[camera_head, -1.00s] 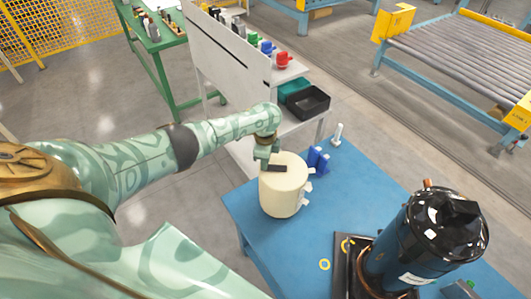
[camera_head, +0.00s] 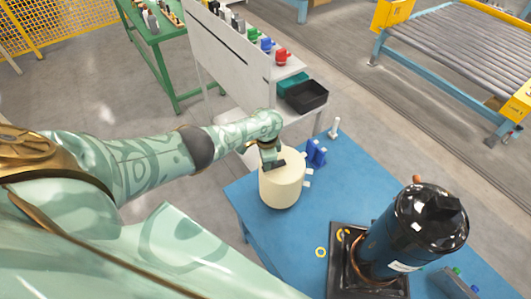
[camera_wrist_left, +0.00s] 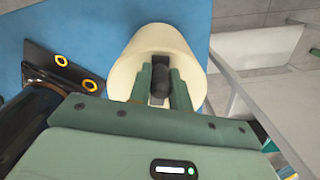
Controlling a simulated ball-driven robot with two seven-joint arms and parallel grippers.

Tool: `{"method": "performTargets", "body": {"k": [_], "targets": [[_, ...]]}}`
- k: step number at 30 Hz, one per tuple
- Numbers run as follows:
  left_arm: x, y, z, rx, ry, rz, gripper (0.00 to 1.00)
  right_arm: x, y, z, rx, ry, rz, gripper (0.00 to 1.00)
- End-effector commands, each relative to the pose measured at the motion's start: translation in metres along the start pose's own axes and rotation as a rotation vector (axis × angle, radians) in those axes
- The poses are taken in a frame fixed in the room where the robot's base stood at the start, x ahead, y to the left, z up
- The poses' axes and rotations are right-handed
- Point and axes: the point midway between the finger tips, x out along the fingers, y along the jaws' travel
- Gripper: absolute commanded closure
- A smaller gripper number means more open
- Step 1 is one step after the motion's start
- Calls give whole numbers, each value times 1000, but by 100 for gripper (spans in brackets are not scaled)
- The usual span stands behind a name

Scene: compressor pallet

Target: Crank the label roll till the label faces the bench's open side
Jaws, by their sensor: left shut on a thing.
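The label roll (camera_head: 283,187) is a cream cylinder standing upright near the far left corner of the blue bench (camera_head: 325,208). It also shows in the left wrist view (camera_wrist_left: 133,71). My left gripper (camera_head: 271,160) is over the top of the roll. In the left wrist view its fingers (camera_wrist_left: 160,85) are shut on a dark crank knob (camera_wrist_left: 160,78) on the roll's top. White label tabs (camera_head: 308,178) stick out at the roll's right side in the head view. The front of the knob's arm is partly hidden by the fingers. My right gripper is not in view.
Blue items (camera_head: 316,153) and a white post (camera_head: 334,128) are behind the roll. A grey shelf with bins (camera_head: 306,97) adjoins the far side.

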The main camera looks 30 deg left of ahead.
Motion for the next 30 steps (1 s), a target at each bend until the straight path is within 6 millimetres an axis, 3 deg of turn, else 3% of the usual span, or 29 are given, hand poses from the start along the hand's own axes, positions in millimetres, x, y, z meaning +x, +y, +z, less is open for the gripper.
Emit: {"method": "performTargets", "body": {"k": [25,26,27,28,30], "targets": [[0,5,-1,-75,0,1,100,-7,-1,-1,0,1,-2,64],[0,5,-1,-75,0,1,78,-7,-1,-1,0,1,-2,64],[0,5,-1,-75,0,1,67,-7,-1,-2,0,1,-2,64],[0,5,-1,-75,0,1,59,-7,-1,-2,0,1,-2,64],[0,5,-1,-75,0,1,59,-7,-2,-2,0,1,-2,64]]}}
